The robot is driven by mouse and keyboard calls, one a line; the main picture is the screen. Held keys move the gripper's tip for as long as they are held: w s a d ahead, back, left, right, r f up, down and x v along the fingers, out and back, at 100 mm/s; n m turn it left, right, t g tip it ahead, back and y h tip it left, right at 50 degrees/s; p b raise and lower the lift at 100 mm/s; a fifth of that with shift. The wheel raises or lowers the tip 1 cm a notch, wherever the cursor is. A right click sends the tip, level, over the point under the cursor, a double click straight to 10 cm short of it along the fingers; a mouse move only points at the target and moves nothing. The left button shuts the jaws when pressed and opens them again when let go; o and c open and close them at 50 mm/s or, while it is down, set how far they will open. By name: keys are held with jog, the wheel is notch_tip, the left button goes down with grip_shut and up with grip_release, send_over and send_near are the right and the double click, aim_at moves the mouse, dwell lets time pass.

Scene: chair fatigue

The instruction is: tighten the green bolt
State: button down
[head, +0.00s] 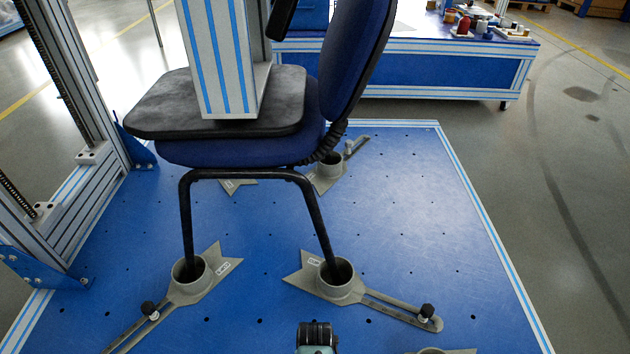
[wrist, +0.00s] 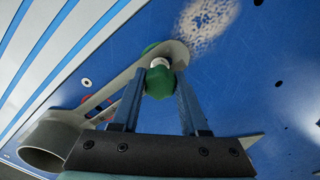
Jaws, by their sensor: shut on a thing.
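The green bolt (wrist: 159,82) shows in the wrist view, standing on the end of a grey slotted clamp plate (wrist: 118,88) with a pale collar at its base. My gripper (wrist: 160,95) has its two dark blue fingers on either side of the bolt's green head and is shut on it. The plate runs down left to a round grey cup (wrist: 50,142). A patch of red shows beside the plate, partly hidden by the left finger. I cannot make out the green bolt in the head view.
A blue office chair (head: 240,150) stands with its legs in grey cups on a blue perforated platform (head: 400,220). Black knobs (head: 427,311) sit on other clamp plates. A metal frame (head: 75,90) rises at the left. A workbench (head: 430,65) stands behind.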

jog(key=shift+m, duration=0.4)
jog(key=m, duration=0.4)
jog(key=m, duration=0.4)
jog(key=shift+s, duration=0.1)
dwell(0.4)
jog(key=shift+c, duration=2.2)
grip_release()
